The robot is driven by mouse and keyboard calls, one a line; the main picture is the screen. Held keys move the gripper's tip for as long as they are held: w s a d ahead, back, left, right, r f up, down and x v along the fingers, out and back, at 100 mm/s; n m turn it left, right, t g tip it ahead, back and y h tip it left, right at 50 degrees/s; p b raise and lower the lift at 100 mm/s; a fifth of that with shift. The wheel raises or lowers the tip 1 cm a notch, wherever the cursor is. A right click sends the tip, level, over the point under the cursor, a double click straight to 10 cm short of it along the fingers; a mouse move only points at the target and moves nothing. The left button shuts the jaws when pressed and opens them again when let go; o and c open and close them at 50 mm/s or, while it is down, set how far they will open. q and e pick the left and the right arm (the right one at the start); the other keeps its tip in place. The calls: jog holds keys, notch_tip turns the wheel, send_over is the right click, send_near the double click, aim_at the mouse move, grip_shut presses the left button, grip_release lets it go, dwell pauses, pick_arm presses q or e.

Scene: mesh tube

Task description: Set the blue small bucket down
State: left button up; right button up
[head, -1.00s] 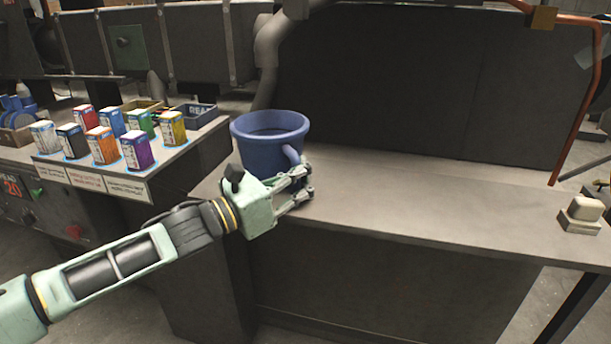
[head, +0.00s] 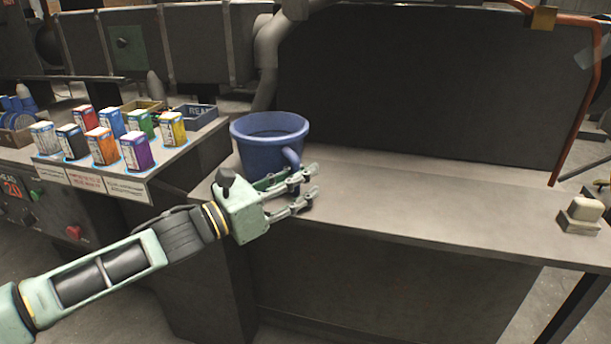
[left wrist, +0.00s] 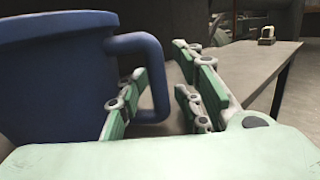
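The blue small bucket (head: 258,150) appears to stand upright at the left end of the grey bench (head: 420,200); my left gripper hides part of its base. Its handle (head: 291,158) faces right and toward me. My left gripper (head: 308,188) is open at the handle, fingers spread apart. In the left wrist view, the bucket (left wrist: 50,80) fills the left side. One finger lies in the gap between bucket wall and handle (left wrist: 158,85), the other stands clear to the right of the handle. My right gripper is not in view.
Left of the bench, several coloured boxes (head: 138,153) stand on a labelled shelf, with small bins (head: 195,116) behind. The bench is clear to the right up to a small pale block (head: 581,215). A dark panel (head: 410,90) rises behind.

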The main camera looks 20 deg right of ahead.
pick_arm(q)
jog(key=v, duration=1)
jog(key=shift+a, duration=0.25)
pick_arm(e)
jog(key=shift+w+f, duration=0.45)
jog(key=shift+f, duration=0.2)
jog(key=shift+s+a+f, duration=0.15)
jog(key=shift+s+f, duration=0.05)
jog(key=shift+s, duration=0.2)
